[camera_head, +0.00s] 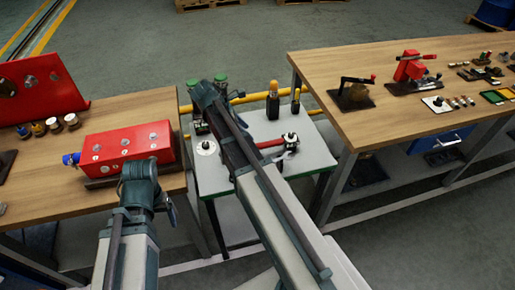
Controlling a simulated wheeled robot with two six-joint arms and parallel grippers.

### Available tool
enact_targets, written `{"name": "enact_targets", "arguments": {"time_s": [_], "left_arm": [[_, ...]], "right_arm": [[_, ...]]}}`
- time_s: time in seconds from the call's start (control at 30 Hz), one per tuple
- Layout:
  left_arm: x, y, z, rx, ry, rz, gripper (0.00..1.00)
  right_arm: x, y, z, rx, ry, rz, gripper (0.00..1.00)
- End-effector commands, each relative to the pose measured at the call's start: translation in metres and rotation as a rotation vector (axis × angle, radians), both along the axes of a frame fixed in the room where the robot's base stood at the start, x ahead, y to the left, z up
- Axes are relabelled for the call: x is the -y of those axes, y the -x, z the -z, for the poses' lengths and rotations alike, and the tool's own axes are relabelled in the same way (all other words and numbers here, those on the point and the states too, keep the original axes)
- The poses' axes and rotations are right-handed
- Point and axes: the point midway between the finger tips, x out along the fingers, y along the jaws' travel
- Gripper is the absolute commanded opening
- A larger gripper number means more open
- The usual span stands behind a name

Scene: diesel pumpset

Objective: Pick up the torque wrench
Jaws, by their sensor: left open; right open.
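A tool with a red handle (270,143), which looks like the torque wrench, lies on the small pale table (315,150) between the two wooden benches. Its left end is hidden behind my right arm, and its right end meets a dark and metal part. My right arm reaches over this table from the lower right, and its gripper is hidden behind the arm. My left gripper (170,211) is partly seen at the edge of the left bench, below the red block.
A red block (124,147) sits on the left bench (45,180). Bottles with black and yellow parts (273,100) and green-topped items (220,83) stand at the back of the small table. The right bench (385,126) carries a crank (355,92), a red device (410,67) and several small parts.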

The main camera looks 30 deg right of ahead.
Motion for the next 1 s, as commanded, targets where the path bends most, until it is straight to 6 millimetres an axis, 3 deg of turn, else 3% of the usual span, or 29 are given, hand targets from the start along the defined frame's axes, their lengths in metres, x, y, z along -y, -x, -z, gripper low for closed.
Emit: {"name": "enact_targets", "arguments": {"time_s": [0.53,1.0], "left_arm": [[0.0,0.0,0.066,0.0,0.0,0.0,0.8],[0.0,0.0,0.082,0.0,0.0,0.0,0.8]], "right_arm": [[0.036,0.01,0.066,0.001,-0.001,0.003,0.69],[0.046,0.012,0.082,0.002,-0.002,0.002,0.69]]}}
